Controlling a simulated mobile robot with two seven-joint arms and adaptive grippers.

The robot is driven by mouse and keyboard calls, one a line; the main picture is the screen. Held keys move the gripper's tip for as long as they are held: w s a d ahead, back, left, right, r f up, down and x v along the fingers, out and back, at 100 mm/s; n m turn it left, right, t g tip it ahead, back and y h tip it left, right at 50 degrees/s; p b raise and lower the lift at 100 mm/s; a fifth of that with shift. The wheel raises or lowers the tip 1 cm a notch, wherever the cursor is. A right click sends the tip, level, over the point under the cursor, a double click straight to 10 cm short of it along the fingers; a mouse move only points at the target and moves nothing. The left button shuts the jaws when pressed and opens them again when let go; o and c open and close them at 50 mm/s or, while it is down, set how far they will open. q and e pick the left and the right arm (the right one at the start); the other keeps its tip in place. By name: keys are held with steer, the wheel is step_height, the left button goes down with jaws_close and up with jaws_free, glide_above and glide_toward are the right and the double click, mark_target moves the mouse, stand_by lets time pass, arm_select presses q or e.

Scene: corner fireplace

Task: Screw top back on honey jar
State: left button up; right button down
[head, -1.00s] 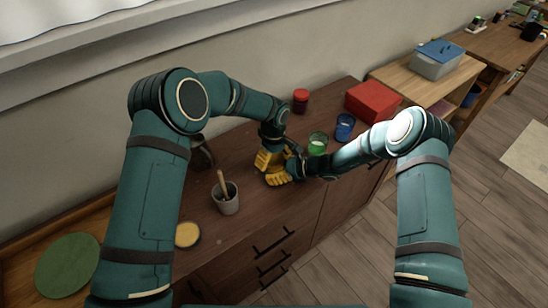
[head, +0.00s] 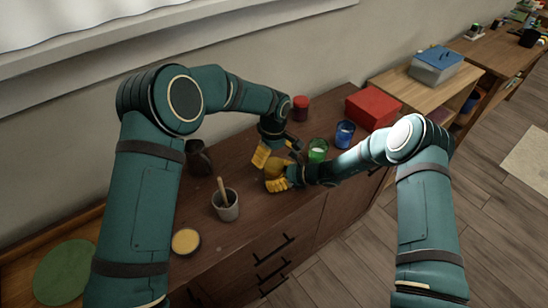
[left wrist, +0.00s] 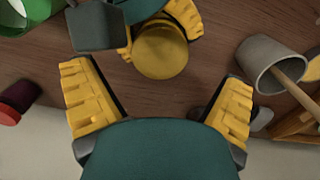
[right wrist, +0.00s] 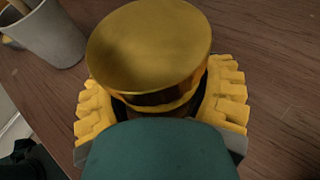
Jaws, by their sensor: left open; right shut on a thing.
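The honey jar, with a round gold top (head: 273,168) on it, stands over the brown cabinet top between my grippers. The gold top fills much of the right wrist view (right wrist: 150,45) and shows from above in the left wrist view (left wrist: 160,52). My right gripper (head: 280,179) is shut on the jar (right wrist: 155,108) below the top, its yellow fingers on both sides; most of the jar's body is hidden. My left gripper (head: 277,152) is open and empty, just above and to the left of the top, apart from it. Whether the thread is tight cannot be seen.
A grey cup with a wooden stick (head: 226,207), a pale yellow disc (head: 186,241) and a dark jug (head: 199,157) are left of the jar. A green glass (head: 318,150), blue glass (head: 345,133), red-lidded jar (head: 300,108) and red box (head: 372,107) stand beyond it.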

mark_target(274, 165)
arm_select(q)
steer(key=shift+o, duration=0.2)
steer(key=shift+r+n, duration=1.7)
steer(key=shift+r, duration=0.1)
steer(key=shift+f, duration=0.1)
steer(key=shift+f, duration=3.95)
steer(key=c, duration=1.3)
steer(key=shift+m, duration=1.7)
